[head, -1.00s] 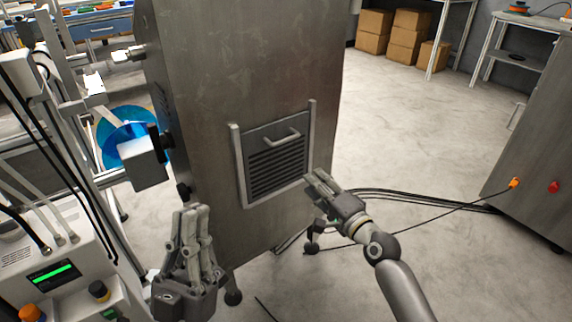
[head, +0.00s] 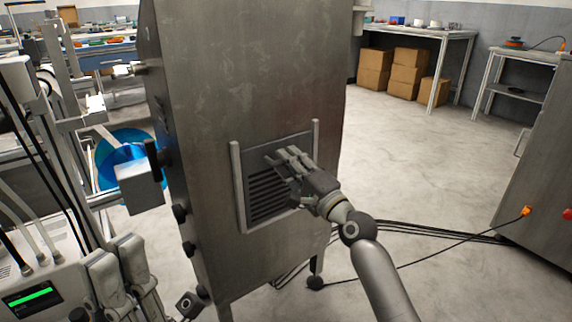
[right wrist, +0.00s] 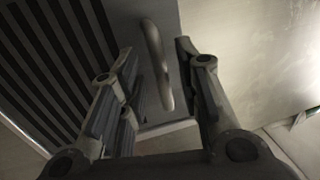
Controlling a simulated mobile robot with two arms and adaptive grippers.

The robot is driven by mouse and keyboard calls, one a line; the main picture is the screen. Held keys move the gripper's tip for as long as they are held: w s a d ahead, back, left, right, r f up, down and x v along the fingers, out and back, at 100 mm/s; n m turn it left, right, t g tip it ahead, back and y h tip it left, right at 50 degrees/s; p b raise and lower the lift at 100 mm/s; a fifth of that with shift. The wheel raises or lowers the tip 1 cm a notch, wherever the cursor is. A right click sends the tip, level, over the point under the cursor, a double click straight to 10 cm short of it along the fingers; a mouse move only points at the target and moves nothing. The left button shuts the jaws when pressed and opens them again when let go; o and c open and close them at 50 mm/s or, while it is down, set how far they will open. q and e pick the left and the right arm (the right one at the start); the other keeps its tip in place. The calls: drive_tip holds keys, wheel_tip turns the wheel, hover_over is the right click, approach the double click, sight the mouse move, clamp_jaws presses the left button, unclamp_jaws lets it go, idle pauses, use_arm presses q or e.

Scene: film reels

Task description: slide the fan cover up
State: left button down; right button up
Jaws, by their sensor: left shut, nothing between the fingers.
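The fan cover (head: 262,200) is a dark slatted panel low on the front of a tall metal cabinet. It sits between two light upright rails (head: 238,180). My right gripper (head: 283,158) is in front of the cover's upper part and hides its handle in the head view. In the right wrist view the bar handle (right wrist: 157,65) stands between the two parted fingers of that gripper (right wrist: 155,48), with gaps on both sides. My left gripper (head: 117,252) is at the lower left of the head view, shut and empty, away from the cover.
The cabinet (head: 240,80) stands on small feet. A machine with a green display (head: 30,298) and a blue reel (head: 120,155) are at the left. Black cables (head: 420,228) cross the floor toward another cabinet (head: 545,170) at the right.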

drive_tip(key=shift+x, duration=0.85)
clamp_jaws()
